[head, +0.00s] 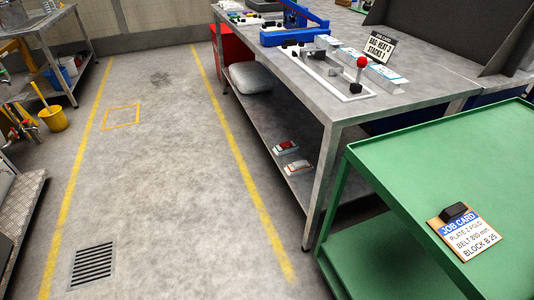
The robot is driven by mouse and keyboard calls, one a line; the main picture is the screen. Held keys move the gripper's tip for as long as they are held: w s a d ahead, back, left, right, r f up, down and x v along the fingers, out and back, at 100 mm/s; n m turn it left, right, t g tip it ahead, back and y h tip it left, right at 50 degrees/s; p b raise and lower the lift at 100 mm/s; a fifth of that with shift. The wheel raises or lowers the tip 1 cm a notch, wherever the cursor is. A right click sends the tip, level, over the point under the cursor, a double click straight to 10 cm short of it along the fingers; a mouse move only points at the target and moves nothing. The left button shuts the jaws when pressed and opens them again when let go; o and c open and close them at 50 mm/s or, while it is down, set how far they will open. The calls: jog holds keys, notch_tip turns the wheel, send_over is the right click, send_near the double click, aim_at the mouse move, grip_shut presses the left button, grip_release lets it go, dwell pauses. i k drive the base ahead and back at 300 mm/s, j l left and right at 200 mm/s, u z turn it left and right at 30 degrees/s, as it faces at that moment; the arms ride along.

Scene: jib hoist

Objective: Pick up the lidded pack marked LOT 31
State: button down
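I cannot read a LOT 31 mark on anything in the head view. Two small red-and-white items lie on the lower shelf of the grey bench: a redder one (286,147) and a whiter one (298,168) nearer to me. They are too small to tell whether they have lids. Pale packs with blue markings (384,76) lie on the bench top, behind a red-knobbed lever (361,64). My gripper is not in view.
A green cart (440,150) with a job card (466,234) stands at the right, close to the grey bench (345,111). A grey sack (250,78) lies on the lower shelf. Clear floor (165,190) runs between yellow lines. A yellow bucket (53,119) stands at left.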

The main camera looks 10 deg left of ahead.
aim_at(288, 148)
jog(key=i+j, duration=0.25)
jog(key=j, duration=0.15)
jog(key=i+j+u, duration=0.1)
jog(key=j, duration=0.25)
jog(key=i+j, duration=0.35)
